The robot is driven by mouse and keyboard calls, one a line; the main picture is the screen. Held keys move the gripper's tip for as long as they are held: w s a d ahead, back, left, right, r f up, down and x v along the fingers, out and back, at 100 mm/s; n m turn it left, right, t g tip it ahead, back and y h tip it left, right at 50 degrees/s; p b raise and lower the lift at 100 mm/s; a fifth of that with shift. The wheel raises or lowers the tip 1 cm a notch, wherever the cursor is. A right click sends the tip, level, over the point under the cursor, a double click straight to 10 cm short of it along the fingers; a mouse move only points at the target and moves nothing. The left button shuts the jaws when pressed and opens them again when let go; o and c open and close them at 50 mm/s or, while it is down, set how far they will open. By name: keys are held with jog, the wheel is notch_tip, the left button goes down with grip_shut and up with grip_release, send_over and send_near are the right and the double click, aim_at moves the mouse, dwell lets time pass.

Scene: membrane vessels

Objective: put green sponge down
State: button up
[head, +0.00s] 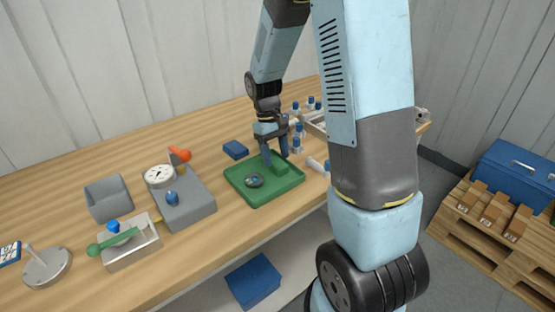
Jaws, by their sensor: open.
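The green sponge (281,169) lies in the green tray (262,199), toward its back right part. It is close in colour to the tray, so its edges are hard to make out. My gripper (274,158) is open and points down over the tray, right at the sponge. One finger shows left of the sponge and one behind it to the right. At this size I cannot tell whether a finger touches the sponge. A dark round ring-like part (254,181) lies in the same tray, left of the sponge.
A blue block (235,150) lies behind the tray. Several blue-capped vials (297,144) stand close right of my gripper. A grey device with a white gauge (160,176) stands left of the tray.

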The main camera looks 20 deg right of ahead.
jog(key=d+v, duration=0.1)
jog(key=v, duration=0.9)
jog(key=s+r+m+t, duration=0.1)
jog(key=s+r+t, duration=0.3)
jog(key=s+r, duration=0.3)
jog(key=s+r+m+t+y, duration=0.1)
jog(key=s+r+t, duration=0.3)
jog(key=s, duration=1.1)
notch_tip(320, 180, up, 4)
jog(key=shift+s+d+f+m, duration=0.15)
jog(key=shift+s+d+m, duration=0.15)
jog(key=shift+m, duration=0.5)
jog(key=shift+s, duration=0.1)
jog(key=shift+c, duration=0.4)
